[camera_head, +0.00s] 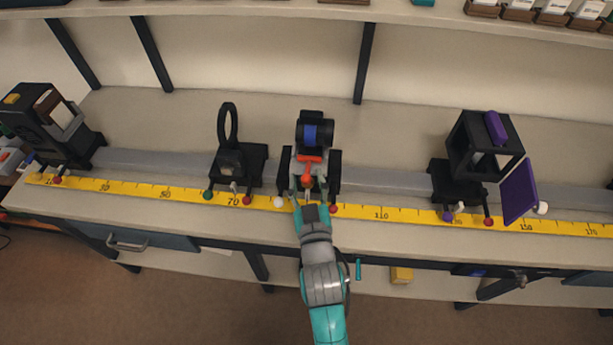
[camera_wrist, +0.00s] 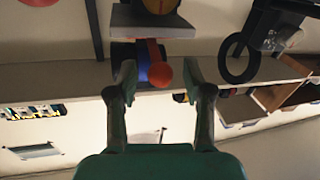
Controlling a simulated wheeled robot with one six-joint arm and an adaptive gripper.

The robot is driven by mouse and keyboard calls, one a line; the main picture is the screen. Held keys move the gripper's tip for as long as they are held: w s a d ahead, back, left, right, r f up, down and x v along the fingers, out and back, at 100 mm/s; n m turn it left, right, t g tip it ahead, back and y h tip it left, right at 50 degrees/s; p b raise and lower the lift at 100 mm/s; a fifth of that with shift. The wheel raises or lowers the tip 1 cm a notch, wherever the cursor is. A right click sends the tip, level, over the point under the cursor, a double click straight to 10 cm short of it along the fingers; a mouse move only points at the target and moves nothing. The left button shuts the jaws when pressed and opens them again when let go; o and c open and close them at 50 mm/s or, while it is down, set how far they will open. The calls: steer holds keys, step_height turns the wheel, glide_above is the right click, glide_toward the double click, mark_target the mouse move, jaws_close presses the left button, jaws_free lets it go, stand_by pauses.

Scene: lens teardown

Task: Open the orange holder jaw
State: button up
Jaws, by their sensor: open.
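The holder (camera_head: 296,172) is a dark carriage on the bench rail, in the middle of the head view. It bears an orange jaw (camera_head: 309,158) and a black cylinder with a blue band (camera_head: 318,133). A red-orange ball knob (camera_head: 306,180) stands at its front, and the knob also shows in the wrist view (camera_wrist: 162,74) at the end of an orange lever (camera_wrist: 153,50). My gripper (camera_head: 308,203) is just in front of the holder. In the wrist view my gripper (camera_wrist: 159,82) is open, with the knob appearing between the fingertips. I cannot tell whether they touch it.
A black ring mount (camera_head: 228,128) stands to the left on the same rail (camera_head: 385,180). A black box with purple panels (camera_head: 485,145) stands to the right, another black unit (camera_head: 45,125) at far left. A yellow ruler (camera_head: 400,215) runs along the front.

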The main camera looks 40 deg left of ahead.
steer(key=shift+w+a, duration=0.4)
steer(key=shift+a, duration=0.05)
jaws_close()
